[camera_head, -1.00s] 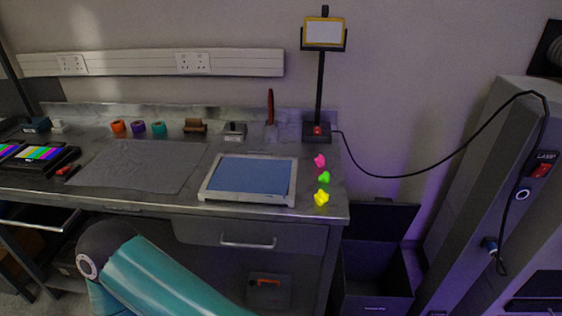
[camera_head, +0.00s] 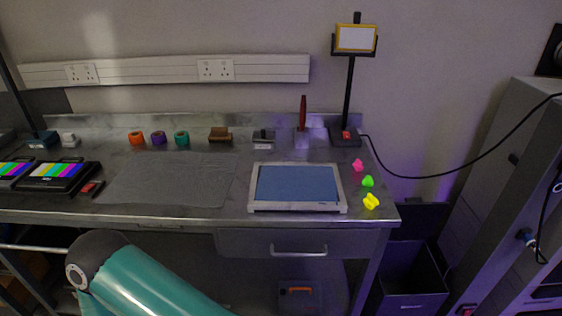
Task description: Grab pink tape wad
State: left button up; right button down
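The pink tape wad (camera_head: 358,165) is a small crumpled lump on the metal bench (camera_head: 190,210), near its right end. It is the farthest back of a short row, with a green wad (camera_head: 367,181) and a yellow wad (camera_head: 371,201) in front of it. Nothing touches or covers it. A teal link of my arm crosses the lower left of the view, below the bench edge. Neither of my grippers shows in the frame.
A white-framed blue panel (camera_head: 297,187) lies left of the wads. A lamp stand (camera_head: 346,135) stands behind them, its black cable running right to a grey cabinet (camera_head: 480,180). An open dark bin (camera_head: 408,280) is below the bench's right end. Tape rolls (camera_head: 158,137) line the back.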

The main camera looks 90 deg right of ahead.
aim_at(357, 165)
jog(key=u, duration=0.1)
jog(key=i, duration=0.2)
jog(key=z, duration=2.45)
jog(key=i, duration=0.2)
jog(key=z, duration=2.05)
jog(key=i, duration=0.6)
jog(key=u, duration=0.3)
jog(key=k, duration=0.55)
jog(key=z, duration=0.25)
jog(key=i, duration=0.45)
jog(key=u, duration=0.2)
